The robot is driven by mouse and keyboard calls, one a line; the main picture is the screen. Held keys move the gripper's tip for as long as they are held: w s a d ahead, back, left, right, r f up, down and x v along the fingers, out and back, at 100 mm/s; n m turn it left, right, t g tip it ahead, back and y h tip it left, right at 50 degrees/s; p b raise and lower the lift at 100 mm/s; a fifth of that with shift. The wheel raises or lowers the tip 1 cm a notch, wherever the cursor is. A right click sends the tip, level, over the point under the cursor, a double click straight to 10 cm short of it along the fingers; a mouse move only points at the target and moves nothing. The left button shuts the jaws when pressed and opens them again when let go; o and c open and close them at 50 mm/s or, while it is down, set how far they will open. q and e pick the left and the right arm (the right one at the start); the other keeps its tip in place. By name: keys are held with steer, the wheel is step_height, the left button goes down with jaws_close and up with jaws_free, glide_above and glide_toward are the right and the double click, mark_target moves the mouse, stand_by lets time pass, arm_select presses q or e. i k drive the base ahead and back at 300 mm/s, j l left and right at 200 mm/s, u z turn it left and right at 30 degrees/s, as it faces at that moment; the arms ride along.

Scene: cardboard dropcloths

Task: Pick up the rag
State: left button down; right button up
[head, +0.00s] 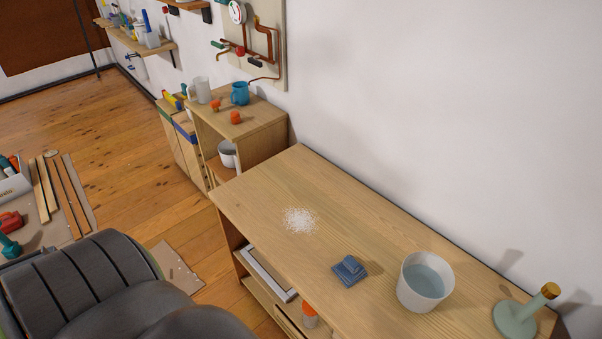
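A folded blue rag (350,270) lies on the wooden bench top (300,180), near its front edge. It is to the left of a white bucket and in front of a patch of white powder (300,220). Neither of my grippers shows in the head view, so their state is hidden. Nothing is touching the rag.
The white bucket (425,282) with pale liquid stands right of the rag. A green stand with a gold top (518,314) is at the far right. A shelf unit (245,130) with mugs adjoins the back left. Bench top left of the powder is clear.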

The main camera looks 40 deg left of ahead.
mark_target(349, 271)
steer(key=i+j+u, duration=0.1)
steer(key=u, duration=0.3)
steer(key=i+u, duration=0.1)
steer(key=u, duration=0.25)
steer(key=k+j+z, duration=0.15)
steer(key=j, duration=0.25)
steer(key=i, duration=0.05)
